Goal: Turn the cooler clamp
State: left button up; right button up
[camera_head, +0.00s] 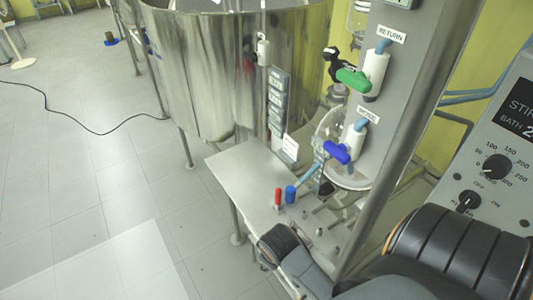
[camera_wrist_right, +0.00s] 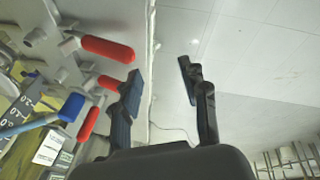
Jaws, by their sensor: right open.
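No part is labelled as the cooler clamp, so I cannot tell which one it is. In the right wrist view, several red handles (camera_wrist_right: 107,48) stick out from metal fittings at the left. My right gripper (camera_wrist_right: 160,80) is open and empty, with its fingers to the right of the red handles. A blue handle (camera_wrist_right: 71,107) is further left. In the head view, a red handle (camera_head: 278,198) and a blue handle (camera_head: 290,194) stand at the edge of a metal shelf. My right arm covers the lower right and my left gripper is out of view.
A metal column carries a green-handled valve (camera_head: 352,79) under a RETURN label (camera_head: 391,34), and a blue-handled valve (camera_head: 337,152) below. A large steel vessel (camera_head: 205,70) stands behind the shelf (camera_head: 245,175). A stirring-bath panel (camera_head: 500,150) is at the right. The tiled floor at left is mostly free.

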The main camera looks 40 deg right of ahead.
jog(key=s+a+f+b, duration=0.2)
jog(key=f, duration=0.7)
jog(key=s+a+f+y+b, duration=0.1)
jog(key=s+a+f+b, duration=0.1)
jog(key=f, duration=0.7)
jog(key=shift+s+a+f+b, duration=0.15)
jog(key=shift+a+b, duration=0.15)
jog(key=shift+b, duration=0.25)
jog(key=s+f+b, duration=0.1)
jog(key=s+f, duration=0.6)
jog(key=f, duration=0.3)
jog(key=s+f+g+b, duration=0.1)
jog(key=s+f, duration=0.6)
jog(key=f, duration=0.3)
jog(key=shift+s+a+f+m+g+y+b, duration=0.15)
jog(key=shift+a+f+m+g+y+b, duration=0.1)
jog(key=shift+m+g+y+b, duration=0.1)
jog(key=s+f, duration=0.1)
jog(key=s, duration=0.1)
jog(key=s+f, duration=0.1)
jog(key=s, duration=0.2)
jog(key=s+f, duration=0.2)
jog(key=shift+s+d+b, duration=0.3)
jog(key=shift+s+d, duration=0.1)
jog(key=shift+c, duration=1.4)
